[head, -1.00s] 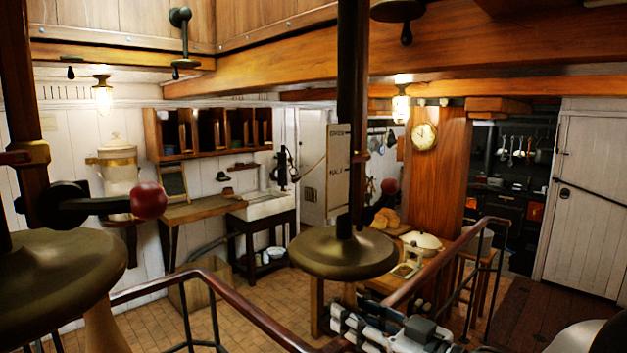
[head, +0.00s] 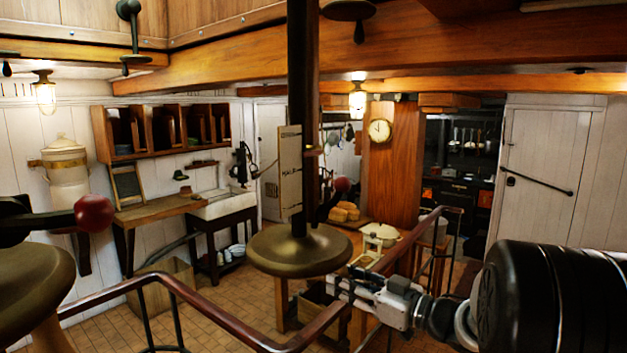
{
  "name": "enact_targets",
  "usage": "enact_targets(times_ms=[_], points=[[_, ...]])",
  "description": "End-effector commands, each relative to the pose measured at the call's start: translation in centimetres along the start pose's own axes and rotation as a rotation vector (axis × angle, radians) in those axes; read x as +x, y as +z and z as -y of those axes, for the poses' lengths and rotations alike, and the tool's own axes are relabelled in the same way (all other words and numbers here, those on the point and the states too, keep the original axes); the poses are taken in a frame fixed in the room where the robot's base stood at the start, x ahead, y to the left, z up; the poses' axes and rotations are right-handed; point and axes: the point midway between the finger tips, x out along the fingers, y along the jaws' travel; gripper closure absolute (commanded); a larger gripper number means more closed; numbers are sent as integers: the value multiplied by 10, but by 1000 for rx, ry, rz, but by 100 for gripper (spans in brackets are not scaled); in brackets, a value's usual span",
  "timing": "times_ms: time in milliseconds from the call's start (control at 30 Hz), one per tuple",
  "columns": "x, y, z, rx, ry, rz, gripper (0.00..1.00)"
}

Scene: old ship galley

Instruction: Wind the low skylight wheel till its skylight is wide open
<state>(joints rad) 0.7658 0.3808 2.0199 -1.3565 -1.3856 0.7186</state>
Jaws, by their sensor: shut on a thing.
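The low skylight wheel (head: 300,250) is a brass disc lying flat on a dark upright shaft (head: 303,110), just left of the picture's middle. A pale plate (head: 290,175) with markings stands beside the shaft; HALF is readable on it, seen at a slant. My gripper (head: 345,285) reaches in from the right to the wheel's right underside. Its jaws are shut on a part of the wheel, probably its handle. The held part is too small and too covered to make out. The skylight itself is not clearly in view.
A dark red handrail (head: 240,325) runs below the wheel, rising on the right near my arm. A second crank with a red knob (head: 94,212) juts in at left above a brass disc (head: 35,285). Another wheel (head: 348,8) hangs overhead. A table with loaves (head: 344,212) stands behind.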

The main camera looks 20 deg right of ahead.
Motion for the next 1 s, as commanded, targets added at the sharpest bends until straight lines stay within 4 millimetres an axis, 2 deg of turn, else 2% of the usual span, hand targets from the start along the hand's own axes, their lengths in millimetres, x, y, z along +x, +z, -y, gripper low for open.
enact_targets(times_ms=[33, 167, 267, 500, 600, 667, 900, 1000], points=[[8, 6, -6, 5, -2, 12, 96], [19, 8, -14, 5, 0, 13, 96], [28, 8, -15, 6, -2, 13, 96], [72, 6, -18, 5, -3, 12, 96], [79, 5, -18, 4, 0, 12, 96], [84, 4, -16, 4, -1, 11, 96], [120, -2, 9, 2, -2, 6, 96], [126, -4, 14, 1, 0, 5, 96]])
